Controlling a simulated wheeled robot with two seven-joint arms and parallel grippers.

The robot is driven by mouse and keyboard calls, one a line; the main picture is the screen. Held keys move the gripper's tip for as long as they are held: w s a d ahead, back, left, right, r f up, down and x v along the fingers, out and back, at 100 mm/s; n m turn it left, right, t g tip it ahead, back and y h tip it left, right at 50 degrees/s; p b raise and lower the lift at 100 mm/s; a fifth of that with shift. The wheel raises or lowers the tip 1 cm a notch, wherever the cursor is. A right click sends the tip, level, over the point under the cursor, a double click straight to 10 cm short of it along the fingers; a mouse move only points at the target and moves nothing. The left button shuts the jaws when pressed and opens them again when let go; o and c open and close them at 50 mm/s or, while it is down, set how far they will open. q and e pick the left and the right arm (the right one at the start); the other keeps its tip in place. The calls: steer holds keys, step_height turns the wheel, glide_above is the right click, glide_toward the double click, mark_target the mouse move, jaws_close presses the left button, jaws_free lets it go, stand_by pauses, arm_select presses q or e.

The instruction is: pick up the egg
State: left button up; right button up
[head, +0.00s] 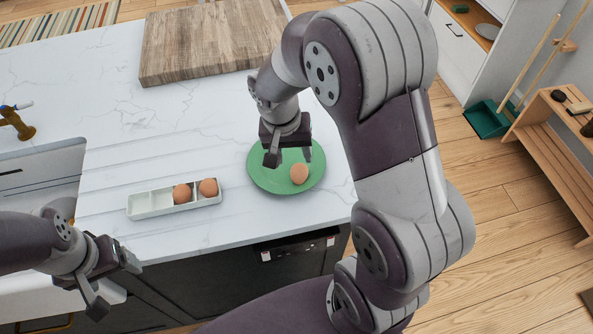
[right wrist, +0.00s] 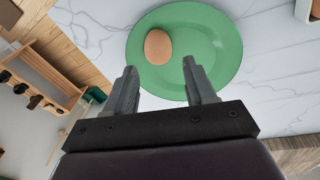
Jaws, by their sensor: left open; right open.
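A brown egg (head: 299,174) lies on a green plate (head: 270,183) near the front right edge of the counter. My right gripper (head: 289,157) is above the plate, open and empty, with the egg just beyond its fingertips. In the right wrist view the egg (right wrist: 158,47) lies ahead of the open fingers (right wrist: 160,75), closer to the left finger, on the green plate (right wrist: 215,40). Two more brown eggs (head: 182,193) sit in a white tray (head: 150,203) left of the plate. My left gripper (head: 115,280) is open and empty in front of the counter.
A wooden board (head: 205,45) lies at the back of the white marble counter (head: 110,140). A sink (head: 45,170) with a brass tap (head: 17,124) is at the left. The counter is clear between tray and board. A wooden rack (head: 550,130) stands on the floor at right.

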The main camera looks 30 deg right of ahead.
mark_target(298, 169)
steer(key=f, duration=0.3)
steer(key=d+f, duration=0.1)
steer(key=f, duration=0.2)
steer(key=shift+s+d+f+p, duration=0.1)
steer(key=shift+s+p, duration=0.1)
steer(key=shift+p, duration=0.1)
steer(key=shift+w+f, duration=0.1)
steer(key=shift+f, duration=0.05)
steer(key=c, duration=0.4)
steer(key=shift+c, duration=0.2)
